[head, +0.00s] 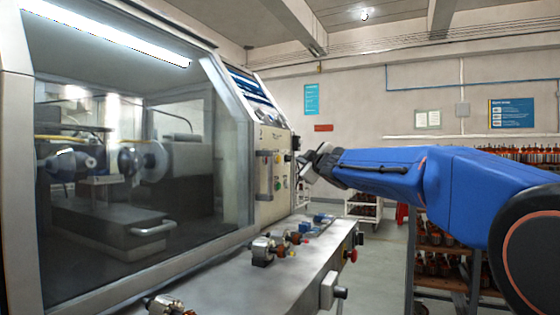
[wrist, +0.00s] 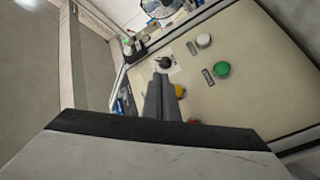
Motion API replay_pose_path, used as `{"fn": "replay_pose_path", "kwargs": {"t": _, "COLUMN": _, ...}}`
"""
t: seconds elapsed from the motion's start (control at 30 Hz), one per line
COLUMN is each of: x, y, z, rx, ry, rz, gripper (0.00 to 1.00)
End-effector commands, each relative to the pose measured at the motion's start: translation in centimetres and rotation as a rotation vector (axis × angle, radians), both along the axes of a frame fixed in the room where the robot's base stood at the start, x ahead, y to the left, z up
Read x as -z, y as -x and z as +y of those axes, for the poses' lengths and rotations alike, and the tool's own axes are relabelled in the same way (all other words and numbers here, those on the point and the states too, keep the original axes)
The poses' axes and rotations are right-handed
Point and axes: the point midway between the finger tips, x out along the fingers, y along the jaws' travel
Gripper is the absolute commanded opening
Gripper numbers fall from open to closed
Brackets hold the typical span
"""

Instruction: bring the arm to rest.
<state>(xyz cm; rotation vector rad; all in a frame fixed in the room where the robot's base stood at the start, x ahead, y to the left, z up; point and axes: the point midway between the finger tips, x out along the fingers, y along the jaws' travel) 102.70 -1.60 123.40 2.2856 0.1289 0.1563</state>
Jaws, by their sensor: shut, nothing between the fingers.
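My blue arm reaches in from the right in the head view, roughly level, with my gripper (head: 306,163) at its left end near the control panel of the winding machine (head: 245,130). In the wrist view my gripper (wrist: 162,78) shows as two dark fingers lying together. They are shut with nothing between them. The fingers point toward the cream control panel (wrist: 245,60), which has a green button (wrist: 221,69), a white button (wrist: 204,40) and a black knob (wrist: 163,63). I cannot tell whether the fingertips touch the panel.
A metal bench (head: 235,285) runs along the machine's front, with several small armature parts (head: 263,250) on it. A red knob (head: 351,255) sits on its right side. A shelf rack (head: 440,238) with many copper-coloured parts stands under my arm. Floor shows between bench and rack.

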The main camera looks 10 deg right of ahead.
Motion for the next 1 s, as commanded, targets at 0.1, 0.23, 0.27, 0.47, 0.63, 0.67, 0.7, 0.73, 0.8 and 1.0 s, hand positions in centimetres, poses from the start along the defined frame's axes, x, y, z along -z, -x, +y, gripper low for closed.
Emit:
{"fn": "replay_pose_path", "kwargs": {"t": 0.1, "x": 0.0, "y": 0.0, "z": 0.0, "rx": 0.0, "ry": -0.001, "rz": 0.0, "gripper": 0.0}}
{"fn": "replay_pose_path", "kwargs": {"t": 0.23, "x": 0.0, "y": 0.0, "z": 0.0, "rx": 0.0, "ry": -0.001, "rz": 0.0, "gripper": 0.0}}
{"fn": "replay_pose_path", "kwargs": {"t": 0.27, "x": 0.0, "y": 0.0, "z": 0.0, "rx": 0.0, "ry": -0.001, "rz": 0.0, "gripper": 0.0}}
{"fn": "replay_pose_path", "kwargs": {"t": 0.47, "x": 0.3, "y": 0.6, "z": -0.4, "rx": 0.012, "ry": -0.012, "rz": 0.01, "gripper": 0.0}}
{"fn": "replay_pose_path", "kwargs": {"t": 0.63, "x": 2.7, "y": 4.2, "z": -2.7, "rx": 0.092, "ry": -0.081, "rz": 0.084, "gripper": 0.0}}
{"fn": "replay_pose_path", "kwargs": {"t": 0.67, "x": 3.5, "y": 5.2, "z": -3.3, "rx": 0.113, "ry": -0.1, "rz": 0.106, "gripper": 0.0}}
{"fn": "replay_pose_path", "kwargs": {"t": 0.7, "x": 4.7, "y": 6.6, "z": -4.1, "rx": 0.142, "ry": -0.127, "rz": 0.137, "gripper": 0.0}}
{"fn": "replay_pose_path", "kwargs": {"t": 0.73, "x": 5.7, "y": 7.7, "z": -4.6, "rx": 0.165, "ry": -0.146, "rz": 0.163, "gripper": 0.0}}
{"fn": "replay_pose_path", "kwargs": {"t": 0.8, "x": 8.1, "y": 10.4, "z": -5.9, "rx": 0.214, "ry": -0.193, "rz": 0.223, "gripper": 0.0}}
{"fn": "replay_pose_path", "kwargs": {"t": 1.0, "x": 15.9, "y": 18.8, "z": -8.4, "rx": 0.341, "ry": -0.319, "rz": 0.41, "gripper": 0.0}}
